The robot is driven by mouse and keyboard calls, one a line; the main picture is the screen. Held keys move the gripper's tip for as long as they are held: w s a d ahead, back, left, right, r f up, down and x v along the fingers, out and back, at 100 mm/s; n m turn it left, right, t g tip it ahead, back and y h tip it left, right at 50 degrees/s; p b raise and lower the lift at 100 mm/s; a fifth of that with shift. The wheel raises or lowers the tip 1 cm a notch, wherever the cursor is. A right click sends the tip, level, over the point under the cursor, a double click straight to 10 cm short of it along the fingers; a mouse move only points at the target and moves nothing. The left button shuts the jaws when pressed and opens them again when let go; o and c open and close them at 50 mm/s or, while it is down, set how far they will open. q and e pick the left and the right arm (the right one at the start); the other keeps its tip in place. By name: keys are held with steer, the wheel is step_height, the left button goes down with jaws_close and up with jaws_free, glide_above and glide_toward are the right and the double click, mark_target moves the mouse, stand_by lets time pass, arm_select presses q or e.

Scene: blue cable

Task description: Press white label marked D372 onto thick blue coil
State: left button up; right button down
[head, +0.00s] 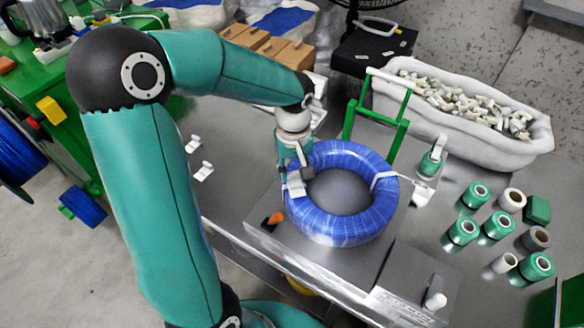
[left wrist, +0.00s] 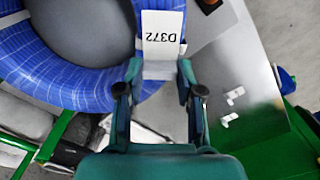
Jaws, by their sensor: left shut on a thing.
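The thick blue coil (head: 345,230) lies flat on the metal table. In the left wrist view, the coil (left wrist: 70,75) fills the upper left. My left gripper (head: 293,178) is at the coil's left side. It is shut on the white label (head: 296,187), which lies over the coil's left side. The left wrist view shows the label (left wrist: 162,38) marked D372 between the fingertips (left wrist: 160,72), partly in front of the blue windings. I cannot tell whether the label touches the coil. My right gripper is not in view.
A green frame (head: 390,128) stands behind the coil. A white-lined bin (head: 540,135) of small pieces is at the back right. Several green and white rolls (head: 498,225) stand on the right. White tags (head: 203,172) lie to the left. An orange-tipped item (head: 275,218) lies near the coil.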

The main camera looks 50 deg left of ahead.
mark_target(294, 172)
arm_select(q)
steer(key=shift+f+b, duration=0.55)
steer(key=shift+b, duration=0.05)
stand_by(1.1)
steer(key=o, duration=0.4)
steer(key=shift+o, duration=0.3)
steer(key=o, duration=0.5)
steer(key=shift+o, duration=0.2)
steer(key=shift+r+p, duration=2.6)
steer(key=shift+r, duration=0.95)
